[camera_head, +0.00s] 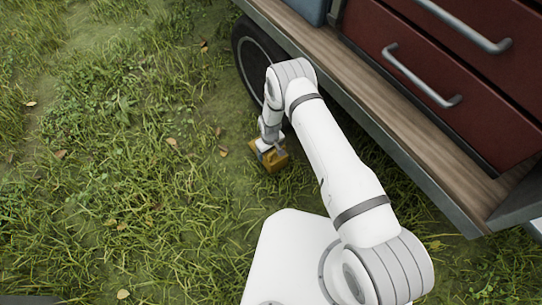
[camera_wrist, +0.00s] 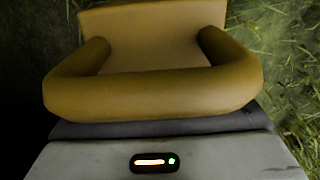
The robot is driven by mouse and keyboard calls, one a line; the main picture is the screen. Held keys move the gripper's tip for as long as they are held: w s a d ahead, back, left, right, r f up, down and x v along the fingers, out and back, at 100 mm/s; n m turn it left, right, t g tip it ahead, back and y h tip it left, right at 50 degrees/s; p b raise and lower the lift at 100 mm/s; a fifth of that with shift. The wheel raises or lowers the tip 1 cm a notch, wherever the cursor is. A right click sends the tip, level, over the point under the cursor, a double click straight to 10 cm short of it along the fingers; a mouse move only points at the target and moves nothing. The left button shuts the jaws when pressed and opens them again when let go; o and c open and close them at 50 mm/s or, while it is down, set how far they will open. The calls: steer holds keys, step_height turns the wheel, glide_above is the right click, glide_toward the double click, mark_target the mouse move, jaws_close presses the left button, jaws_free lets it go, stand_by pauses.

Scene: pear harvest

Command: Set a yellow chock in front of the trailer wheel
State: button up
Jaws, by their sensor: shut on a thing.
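The yellow chock (camera_head: 269,158) is low at the grass, just below and in front of the trailer wheel (camera_head: 250,62) in the head view. My gripper (camera_head: 267,146) is shut on the chock from above. In the wrist view the chock (camera_wrist: 150,88) fills the upper middle, with its thick rounded handle across the near side. The fingertips are hidden there behind the handle. The wheel is partly hidden by my arm and the trailer deck. I cannot tell whether the chock touches the ground or the tyre.
The trailer's wooden deck (camera_head: 345,88) overhangs the wheel, with a metal edge along it. A red drawer cabinet (camera_head: 440,75) and a blue-grey box (camera_head: 308,8) stand on the deck. Open grass (camera_head: 120,150) with scattered leaves lies to the left.

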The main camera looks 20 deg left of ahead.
steer(key=shift+s+a+f+b, duration=0.1)
steer(key=shift+f+b, duration=0.4)
steer(key=shift+f, duration=0.95)
steer(key=shift+f, duration=0.2)
steer(key=o, duration=1.3)
steer(key=shift+r, duration=0.1)
step_height(320, 180, up, 12)
steer(key=p, duration=0.4)
steer(key=shift+r, duration=0.1)
